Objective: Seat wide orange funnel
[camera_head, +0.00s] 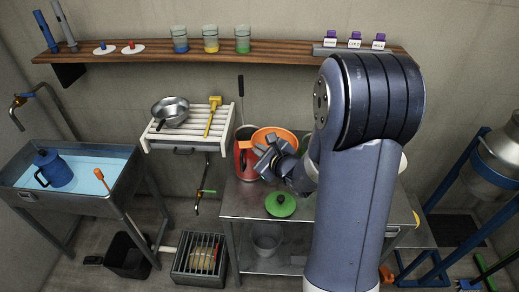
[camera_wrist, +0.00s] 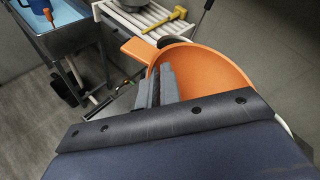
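The wide orange funnel (camera_head: 277,135) is at the back of the steel table, beside and partly over a red can (camera_head: 243,158). In the wrist view the funnel (camera_wrist: 215,70) shows its open bowl, with a flat tab (camera_wrist: 138,49) pointing to the upper left. My gripper (camera_head: 266,160) is at the funnel's near side. In the wrist view its fingers (camera_wrist: 160,86) are close together at the left rim and look shut on the funnel wall. The funnel's spout and whatever is below it are hidden.
A green lid (camera_head: 280,204) lies on the steel table (camera_head: 240,208) in front of my gripper. A white slatted rack (camera_head: 185,138) with a pan and yellow tool is to the left. A sink (camera_head: 110,165) stands further left. A wooden shelf (camera_head: 280,51) runs above.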

